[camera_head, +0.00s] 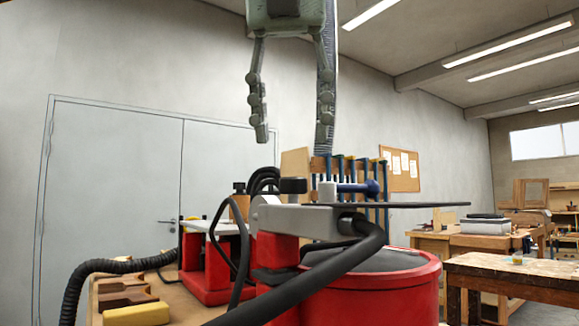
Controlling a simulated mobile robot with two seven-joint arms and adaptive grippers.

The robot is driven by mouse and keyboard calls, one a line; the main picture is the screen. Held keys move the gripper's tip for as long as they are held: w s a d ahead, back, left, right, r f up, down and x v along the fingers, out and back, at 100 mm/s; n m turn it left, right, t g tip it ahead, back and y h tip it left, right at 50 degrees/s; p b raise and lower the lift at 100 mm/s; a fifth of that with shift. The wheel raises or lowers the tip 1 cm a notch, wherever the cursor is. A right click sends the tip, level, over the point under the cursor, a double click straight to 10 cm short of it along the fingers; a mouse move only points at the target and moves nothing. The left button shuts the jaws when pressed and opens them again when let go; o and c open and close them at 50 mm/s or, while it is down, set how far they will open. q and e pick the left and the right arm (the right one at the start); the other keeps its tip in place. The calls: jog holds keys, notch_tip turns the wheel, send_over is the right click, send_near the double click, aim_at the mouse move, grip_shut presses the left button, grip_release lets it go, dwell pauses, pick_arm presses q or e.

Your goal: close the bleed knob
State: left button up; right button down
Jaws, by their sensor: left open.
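My left gripper (293,138) hangs from the top of the view with its two fingers pointing down, spread wide and empty. Below it, apart from the fingertips, a short black knob (293,186) stands on a light grey metal body (297,217). A blue handle or knob (372,188) sits to its right, beside a small silver fitting (327,193). I cannot tell for sure which of these is the bleed knob, nor how far it is turned. My right gripper does not show.
A red drum (425,285) and thick black hoses (345,262) crowd the front. A thin dark plate (415,205) juts right. Blue clamps (352,168) stand behind the knobs. Wooden blocks and a yellow block (136,314) lie at lower left. The air around the gripper is clear.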

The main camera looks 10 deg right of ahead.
aim_at(293, 186)
pick_arm(q)
jog(key=x, duration=0.5)
jog(key=shift+w+f, duration=0.1)
jog(key=shift+f, duration=0.25)
grip_shut()
